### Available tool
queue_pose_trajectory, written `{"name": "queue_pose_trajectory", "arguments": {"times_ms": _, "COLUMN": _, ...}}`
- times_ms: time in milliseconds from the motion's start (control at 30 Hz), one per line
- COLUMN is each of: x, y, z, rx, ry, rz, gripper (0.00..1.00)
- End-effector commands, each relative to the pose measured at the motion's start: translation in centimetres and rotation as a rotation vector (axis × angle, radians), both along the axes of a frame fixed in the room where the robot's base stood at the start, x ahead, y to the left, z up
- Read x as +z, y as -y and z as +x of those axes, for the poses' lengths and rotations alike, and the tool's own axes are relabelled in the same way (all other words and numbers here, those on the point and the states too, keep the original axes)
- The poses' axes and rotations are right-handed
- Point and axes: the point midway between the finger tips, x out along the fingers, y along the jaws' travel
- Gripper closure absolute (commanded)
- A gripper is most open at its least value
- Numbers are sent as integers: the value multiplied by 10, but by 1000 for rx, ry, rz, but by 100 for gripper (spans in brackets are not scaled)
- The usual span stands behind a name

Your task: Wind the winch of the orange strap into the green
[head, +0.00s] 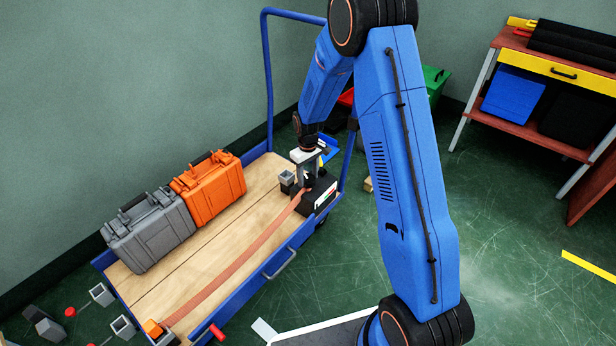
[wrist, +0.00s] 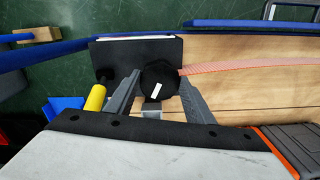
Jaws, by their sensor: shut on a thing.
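The orange strap (head: 232,264) runs along the wooden deck of the blue cart from the front end to the black winch (head: 321,186) at the far end. The strap also enters the wrist view (wrist: 250,65) from the right. A gauge strip (head: 325,199) with red, white and green shows on the winch's side; its reading is too small to tell. My gripper (head: 308,179) is down at the winch. In the wrist view, its two grey fingers (wrist: 157,77) are shut on the round black knob (wrist: 160,73), which bears a white mark.
A grey case (head: 150,232) and an orange case (head: 210,190) stand on the deck left of the strap. A yellow cylinder (wrist: 96,98) is close beside one finger. The cart's blue push frame (head: 267,75) rises behind. A red workbench (head: 545,80) stands at the right.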

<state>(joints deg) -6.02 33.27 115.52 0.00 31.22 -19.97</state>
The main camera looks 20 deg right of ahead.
Motion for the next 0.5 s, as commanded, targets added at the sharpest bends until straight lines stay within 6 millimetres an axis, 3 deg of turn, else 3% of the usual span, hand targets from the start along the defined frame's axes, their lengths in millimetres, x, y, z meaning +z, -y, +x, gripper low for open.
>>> {"name": "queue_pose_trajectory", "arguments": {"times_ms": 500, "x": 0, "y": -1, "z": 0, "rx": -436, "ry": 1, "rz": 0, "gripper": 74}}
